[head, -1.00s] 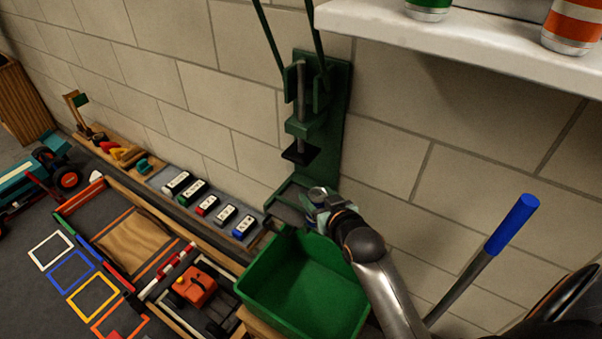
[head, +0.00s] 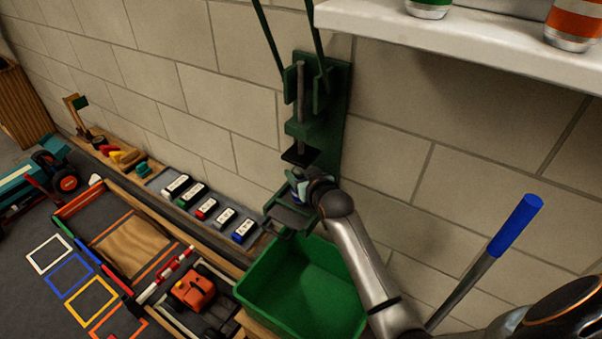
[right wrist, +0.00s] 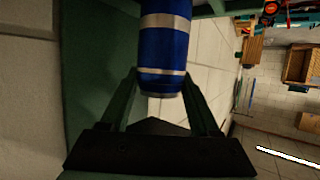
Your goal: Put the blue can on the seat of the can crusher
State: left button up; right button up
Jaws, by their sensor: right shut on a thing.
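The green can crusher (head: 331,135) is fixed upright on the wall, with its dark press plate (head: 300,156) above and its seat (head: 287,216) at the bottom. My right gripper (head: 301,183) is at the crusher, between plate and seat, shut on the blue can. In the right wrist view the blue can (right wrist: 163,48), with silver bands, is between the fingertips of the same gripper (right wrist: 161,80). In the head view the can is mostly hidden by the gripper, and I cannot tell whether it touches the seat. My left gripper is not in view.
A green bin (head: 301,290) stands just below the crusher seat. A white shelf (head: 450,45) with a green can (head: 428,9) and an orange can (head: 573,25) juts out at the upper right. A blue-handled bar (head: 514,226) leans at the right.

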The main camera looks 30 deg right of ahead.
jog(key=shift+f, duration=0.15)
jog(key=o, duration=1.4)
jog(key=shift+o, duration=0.2)
jog(key=shift+s+r, duration=0.15)
jog(key=shift+r, duration=0.05)
jog(key=p+v, duration=0.2)
jog(key=v, duration=0.9)
jog(key=s+a+f+n+g+y, duration=0.1)
jog(key=s+a+f, duration=0.4)
jog(key=s+f, duration=0.5)
jog(key=s+a+f+n+g+y, duration=0.2)
jog(key=s+a+f, duration=0.4)
jog(key=s+f, duration=0.4)
jog(key=shift+s+f+g+y, duration=0.25)
jog(key=shift+s+g+y, duration=0.25)
jog(key=shift+s+g, duration=0.15)
